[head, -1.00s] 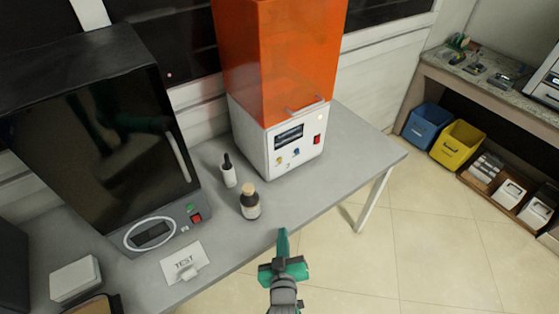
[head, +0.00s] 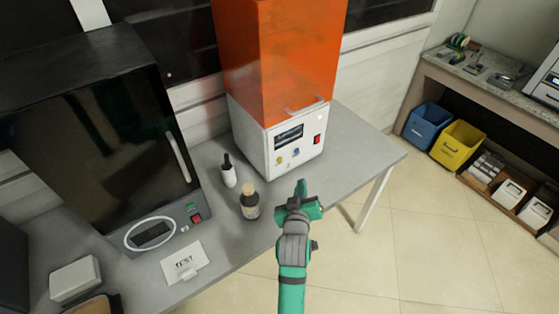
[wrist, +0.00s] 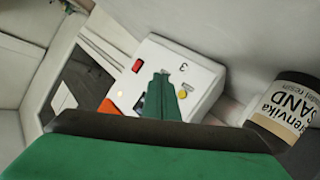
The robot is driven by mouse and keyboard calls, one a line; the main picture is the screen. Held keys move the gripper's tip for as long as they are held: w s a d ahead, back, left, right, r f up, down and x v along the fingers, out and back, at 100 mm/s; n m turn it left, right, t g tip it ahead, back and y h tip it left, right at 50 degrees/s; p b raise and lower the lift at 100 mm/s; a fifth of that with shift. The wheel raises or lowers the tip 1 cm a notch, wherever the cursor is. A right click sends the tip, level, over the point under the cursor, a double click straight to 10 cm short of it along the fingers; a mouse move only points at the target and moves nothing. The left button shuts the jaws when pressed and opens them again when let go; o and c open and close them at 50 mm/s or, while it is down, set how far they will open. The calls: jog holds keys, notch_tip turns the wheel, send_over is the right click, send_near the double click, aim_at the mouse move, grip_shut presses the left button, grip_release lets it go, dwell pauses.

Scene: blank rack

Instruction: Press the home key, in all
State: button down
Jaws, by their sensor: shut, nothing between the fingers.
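The white printer base (head: 262,150) with an orange cover (head: 285,60) stands on the grey table. Its front has a dark display (head: 288,136), a yellow button (head: 280,160), a blue button (head: 296,152) and a red switch (head: 317,140). No key legibly marked home can be made out. My green gripper (head: 301,187) is shut and empty, in front of and below the panel in the head view. In the wrist view, the fingers (wrist: 162,90) cover part of the panel, between the red switch (wrist: 138,66) and the yellow button (wrist: 184,94). Contact cannot be told.
A dark resin bottle (head: 250,203) stands left of my gripper, also in the wrist view (wrist: 283,108). A white bottle (head: 229,172) is behind it. A black-fronted machine (head: 110,130) and a TEST card (head: 184,262) are at left. Floor right of the table is clear.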

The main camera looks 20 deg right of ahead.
aim_at(279, 160)
jog(key=w+a, duration=0.3)
jog(key=w, duration=0.5)
jog(key=shift+w, duration=0.15)
dwell(0.9)
jog(key=shift+a, duration=0.1)
jog(key=shift+d, duration=0.25)
jog(key=shift+a, duration=0.15)
dwell(0.6)
jog(key=shift+w+a, duration=0.1)
jog(key=shift+w, duration=0.4)
